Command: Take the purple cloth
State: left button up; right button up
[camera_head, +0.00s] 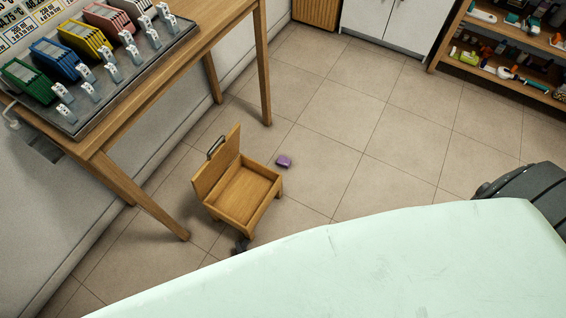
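A small purple cloth (283,161) lies on the tiled floor, just beyond the right back corner of a small open wooden box (246,191). It looks folded or bunched and is small in the picture. It appears close to the box; I cannot tell whether the two touch. Neither of my grippers shows in the head view.
The box has a raised lid with a dark handle. A wooden table (169,61) with colored card holders stands left. A pale green surface (380,270) fills the front. Shelves (520,50) and a white cabinet (389,22) stand behind. The middle floor (350,110) is clear.

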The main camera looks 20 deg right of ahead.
aim_at(282, 161)
jog(key=l+u, duration=0.2)
jog(key=u, duration=0.55)
jog(key=l+u, duration=0.25)
jog(key=l, duration=0.3)
jog(key=l+u, duration=0.25)
jog(key=l, duration=0.25)
jog(key=k+l+u, duration=0.25)
jog(key=l, duration=0.25)
jog(key=l+u, duration=0.25)
jog(key=l, duration=0.25)
